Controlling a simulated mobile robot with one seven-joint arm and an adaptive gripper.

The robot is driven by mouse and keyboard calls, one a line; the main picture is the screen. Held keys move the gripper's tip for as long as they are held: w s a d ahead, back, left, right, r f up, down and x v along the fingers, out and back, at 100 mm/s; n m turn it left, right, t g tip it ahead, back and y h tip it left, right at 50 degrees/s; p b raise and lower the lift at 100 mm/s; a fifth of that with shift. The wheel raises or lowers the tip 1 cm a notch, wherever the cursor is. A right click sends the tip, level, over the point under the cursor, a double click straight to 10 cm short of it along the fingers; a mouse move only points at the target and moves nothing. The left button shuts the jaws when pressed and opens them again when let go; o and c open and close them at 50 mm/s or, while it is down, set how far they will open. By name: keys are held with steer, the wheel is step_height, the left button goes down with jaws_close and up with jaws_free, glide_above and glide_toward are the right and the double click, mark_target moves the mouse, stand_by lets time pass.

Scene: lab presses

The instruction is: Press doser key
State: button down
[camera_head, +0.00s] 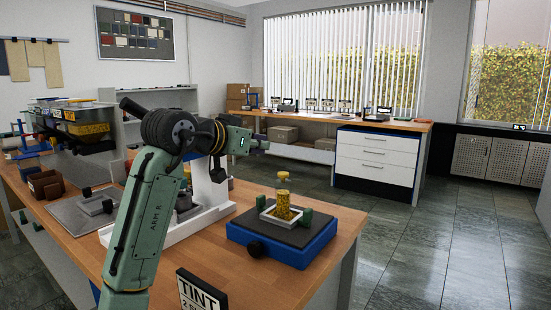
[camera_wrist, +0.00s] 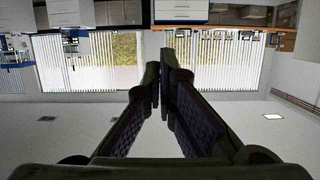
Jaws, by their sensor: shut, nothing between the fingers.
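I cannot pick out a doser key for certain in either view. A white upright device (camera_head: 208,190) on a white tray-like base stands on the wooden bench, partly hidden behind my arm; it may be the doser. My gripper (camera_head: 262,143) is raised above the bench in the head view, up and to the left of a blue device. In the wrist view my gripper (camera_wrist: 162,85) is shut and empty, its fingertips close together. That view is upside down and shows windows and ceiling, with no key.
A TINT sign (camera_head: 200,295) stands at the front edge. Bins (camera_head: 85,128) and a flat grey plate (camera_head: 75,218) are left. Floor is clear on the right.

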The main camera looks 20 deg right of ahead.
steer(key=p, duration=0.3)
glide_above(283, 178)
steer(key=s, duration=0.1)
steer(key=shift+a+f, duration=0.2)
steer(key=shift+f, duration=0.4)
steer(key=shift+a+f, duration=0.15)
steer(key=shift+f, duration=0.45)
step_height(283, 178, down, 4)
steer(key=shift+r, duration=0.25)
steer(key=shift+f, duration=0.4)
